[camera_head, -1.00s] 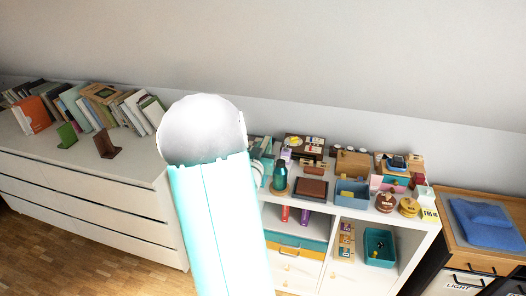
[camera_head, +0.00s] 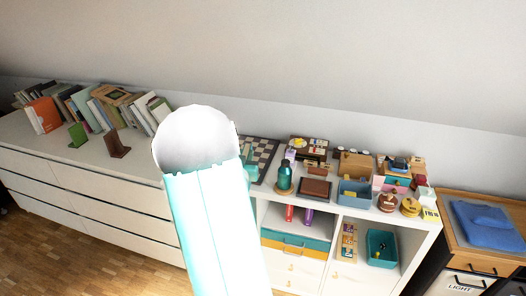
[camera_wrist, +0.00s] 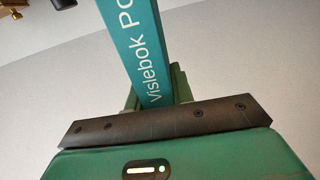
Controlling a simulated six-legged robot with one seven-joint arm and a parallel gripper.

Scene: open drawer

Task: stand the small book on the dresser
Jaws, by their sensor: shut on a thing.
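A teal book (camera_wrist: 140,45) with white lettering on its spine shows in the wrist view, rising from my gripper (camera_wrist: 158,97). My gripper is shut on its lower end, and the book leans slightly to the left in that view. In the head view my arm hides most or all of my gripper and the book. The white dresser (camera_head: 90,185) stands at the left, with a leaning row of books (camera_head: 105,105) along its back. A green bookend (camera_head: 77,134) and a brown bookend (camera_head: 116,143) stand in front of that row.
A white shelf unit (camera_head: 330,207) to the right carries a checkered board (camera_head: 262,153), a teal bottle (camera_head: 285,176), a brown box (camera_head: 315,188) and small bins. Farther right, blue cloth (camera_head: 482,218) lies on a wooden top. The dresser's front top is clear.

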